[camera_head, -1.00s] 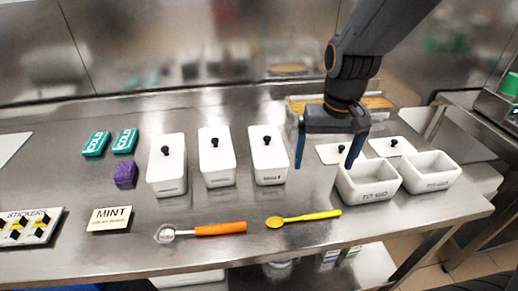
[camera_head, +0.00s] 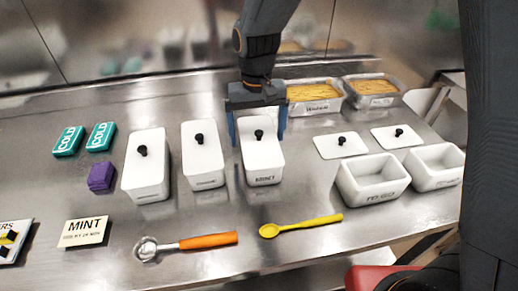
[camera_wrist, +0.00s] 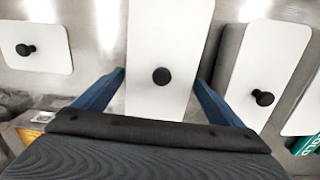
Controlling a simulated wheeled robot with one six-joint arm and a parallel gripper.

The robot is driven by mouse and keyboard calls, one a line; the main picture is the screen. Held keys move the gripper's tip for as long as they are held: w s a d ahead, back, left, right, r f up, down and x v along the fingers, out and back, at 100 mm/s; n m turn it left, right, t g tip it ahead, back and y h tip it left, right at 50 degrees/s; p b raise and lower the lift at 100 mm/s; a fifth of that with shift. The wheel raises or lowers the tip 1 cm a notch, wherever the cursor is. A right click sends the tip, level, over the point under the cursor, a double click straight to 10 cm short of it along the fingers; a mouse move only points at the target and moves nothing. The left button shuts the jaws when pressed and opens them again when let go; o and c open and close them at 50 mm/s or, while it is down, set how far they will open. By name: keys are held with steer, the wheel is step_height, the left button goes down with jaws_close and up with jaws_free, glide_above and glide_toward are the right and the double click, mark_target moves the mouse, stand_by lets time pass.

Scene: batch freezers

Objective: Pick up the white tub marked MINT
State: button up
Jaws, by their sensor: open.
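Three white lidded tubs with black knobs stand in a row: a left tub (camera_head: 146,175), a middle tub (camera_head: 203,165) and a right tub (camera_head: 262,165). A cream card (camera_head: 84,232) reading MINT lies at the front left. My gripper (camera_head: 258,135) is open over the right tub, one blue finger on each side of it. In the wrist view my gripper (camera_wrist: 160,80) straddles that tub's white lid (camera_wrist: 168,30), with the knob between the fingers. Contact cannot be told.
Two open white tubs (camera_head: 372,180) (camera_head: 435,166) and two loose lids (camera_head: 341,145) (camera_head: 397,136) are at right. Filled pans (camera_head: 313,97) stand behind. An orange-handled scoop (camera_head: 190,243) and a yellow spoon (camera_head: 300,225) lie in front. Teal packs (camera_head: 68,140) and a purple block (camera_head: 102,177) are left.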

steer(key=shift+f, duration=1.05)
steer(key=c, duration=1.3)
steer(key=shift+c, duration=1.1)
steer(key=shift+r, duration=0.2)
